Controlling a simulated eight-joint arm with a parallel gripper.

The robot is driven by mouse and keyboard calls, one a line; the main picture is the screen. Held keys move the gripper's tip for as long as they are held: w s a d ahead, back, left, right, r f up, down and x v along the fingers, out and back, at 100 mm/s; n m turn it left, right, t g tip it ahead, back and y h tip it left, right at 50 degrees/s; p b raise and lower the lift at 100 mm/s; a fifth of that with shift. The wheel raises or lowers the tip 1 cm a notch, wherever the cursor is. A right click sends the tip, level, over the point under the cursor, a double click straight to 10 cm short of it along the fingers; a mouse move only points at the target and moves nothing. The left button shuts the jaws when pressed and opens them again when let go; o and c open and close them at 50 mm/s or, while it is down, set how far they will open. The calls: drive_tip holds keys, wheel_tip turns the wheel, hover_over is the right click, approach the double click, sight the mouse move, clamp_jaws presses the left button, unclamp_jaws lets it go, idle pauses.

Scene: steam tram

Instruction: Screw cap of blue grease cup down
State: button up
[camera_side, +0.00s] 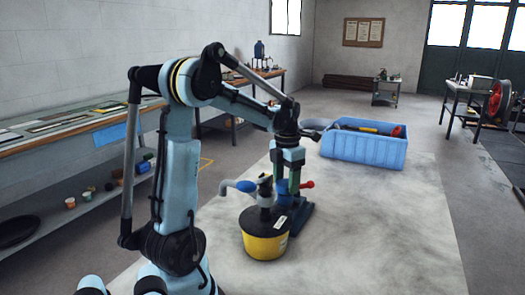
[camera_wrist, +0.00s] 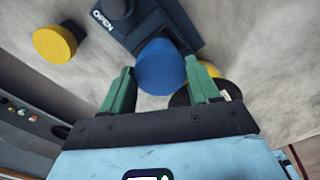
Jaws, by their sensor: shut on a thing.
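The blue grease cup's round cap (camera_wrist: 160,66) sits between the two green fingers of my gripper (camera_wrist: 161,80) in the wrist view. My gripper is shut on it. In the side view my gripper (camera_side: 289,181) points down over the dark blue fixture (camera_side: 302,216), and part of the blue cap (camera_side: 282,191) shows beside a finger. The fixture carries the word OPEN in the wrist view (camera_wrist: 125,20). The cup's lower body and threads are hidden, so I cannot tell how far down the cap sits.
A yellow tub (camera_side: 265,244) with a black lid stands close in front of the fixture. A red-ended lever (camera_side: 307,184) sticks out to the right. A blue crate (camera_side: 362,150) holding tools stands behind. A yellow round thing (camera_wrist: 55,43) shows at left.

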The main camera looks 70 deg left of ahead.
drive_tip(key=shift+f, duration=1)
idle(2.2)
drive_tip(key=o, duration=0.5)
drive_tip(key=c, duration=0.5)
drive_tip(key=m, duration=0.4)
drive_tip(key=shift+m, duration=1)
drive_tip(key=shift+m, duration=0.9)
drive_tip(key=m, duration=0.4)
